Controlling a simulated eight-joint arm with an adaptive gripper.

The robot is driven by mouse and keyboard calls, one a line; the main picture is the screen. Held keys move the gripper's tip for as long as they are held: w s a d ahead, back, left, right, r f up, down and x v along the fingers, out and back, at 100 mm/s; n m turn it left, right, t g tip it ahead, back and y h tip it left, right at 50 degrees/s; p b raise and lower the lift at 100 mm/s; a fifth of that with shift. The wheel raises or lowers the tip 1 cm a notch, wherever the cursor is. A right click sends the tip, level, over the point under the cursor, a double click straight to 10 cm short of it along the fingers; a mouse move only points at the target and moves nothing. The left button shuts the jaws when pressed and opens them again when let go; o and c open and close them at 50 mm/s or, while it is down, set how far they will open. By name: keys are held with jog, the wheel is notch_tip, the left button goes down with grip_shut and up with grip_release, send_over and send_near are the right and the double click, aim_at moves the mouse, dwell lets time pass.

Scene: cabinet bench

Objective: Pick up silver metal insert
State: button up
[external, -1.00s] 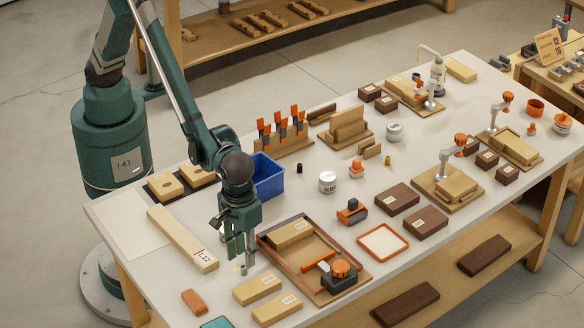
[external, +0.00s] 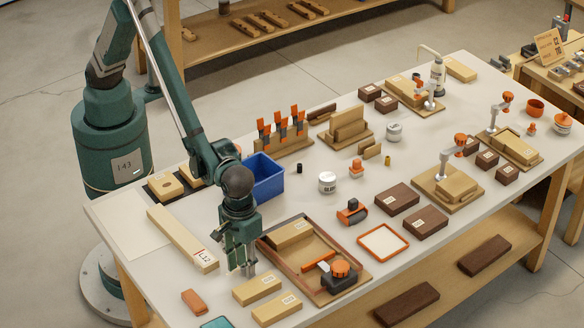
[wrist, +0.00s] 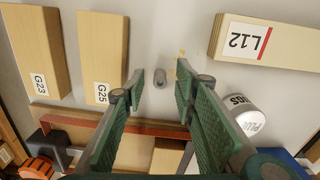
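The silver metal insert (wrist: 160,77) is a small grey cylinder on the white bench top. In the wrist view it lies in the gap between my two fingertips, with clear space on both sides. My gripper (wrist: 161,79) is open, its green pads apart and holding nothing. In the external view my gripper (external: 242,268) points down close to the bench, left of the framed wooden tray. I cannot make out the insert clearly there; the fingers seem to hide it.
The wooden tray (external: 266,243) with a block and orange-knobbed tool is right of my gripper. Blocks G23 (wrist: 33,50) and G25 (wrist: 102,55) lie nearby. The long L12 block (external: 180,237) is to the left. A white PLUGS jar (wrist: 245,115) shows in the wrist view.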

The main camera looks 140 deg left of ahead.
aim_at(243, 267)
grip_shut()
notch_tip(243, 267, up, 10)
jog(key=p, duration=0.1)
dwell(0.7)
dwell(0.5)
